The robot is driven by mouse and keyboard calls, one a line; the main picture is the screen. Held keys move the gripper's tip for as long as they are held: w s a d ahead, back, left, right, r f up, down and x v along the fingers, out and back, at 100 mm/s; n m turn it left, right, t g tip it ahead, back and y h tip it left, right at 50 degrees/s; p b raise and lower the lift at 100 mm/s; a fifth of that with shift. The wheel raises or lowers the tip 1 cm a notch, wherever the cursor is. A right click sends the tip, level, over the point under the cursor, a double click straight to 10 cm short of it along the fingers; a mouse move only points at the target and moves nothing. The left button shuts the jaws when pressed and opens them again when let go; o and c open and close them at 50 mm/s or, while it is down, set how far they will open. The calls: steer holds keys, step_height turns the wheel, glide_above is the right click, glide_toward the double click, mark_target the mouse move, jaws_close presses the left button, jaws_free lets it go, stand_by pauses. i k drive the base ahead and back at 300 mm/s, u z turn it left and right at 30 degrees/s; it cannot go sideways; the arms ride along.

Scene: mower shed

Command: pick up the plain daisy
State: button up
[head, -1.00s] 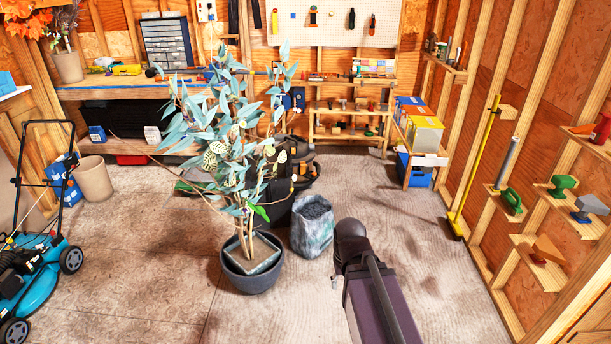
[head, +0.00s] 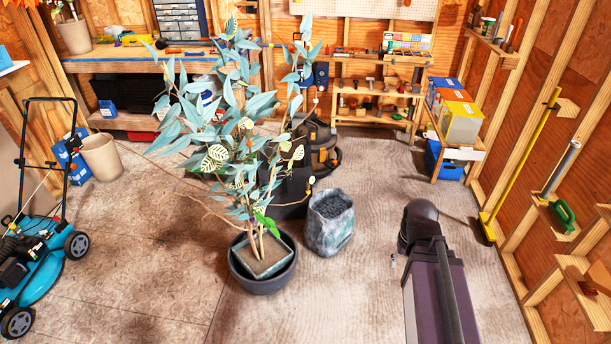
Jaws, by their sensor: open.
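I cannot make out a plain daisy for certain in the head view. A large potted plant (head: 222,105) stands left of centre, with blue-green leaves and several pale, dark-veined ones. Small pale and yellowish spots show among its stems, too small to identify. It grows from a dark round pot (head: 262,283) on the floor. My arm's dark, purple-sided link reaches in from the bottom right, right of the plant and apart from it. My gripper is not in view.
A blue mower (head: 40,262) and a beige bin (head: 101,157) are at left. A workbench (head: 150,62) runs along the back. A yellow-handled broom (head: 522,165) leans at right. Floor between planter and broom is mostly clear.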

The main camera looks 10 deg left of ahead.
mark_target(312, 179)
steer(key=u, duration=0.25)
steer(key=i, duration=0.9)
steer(key=u, duration=0.4)
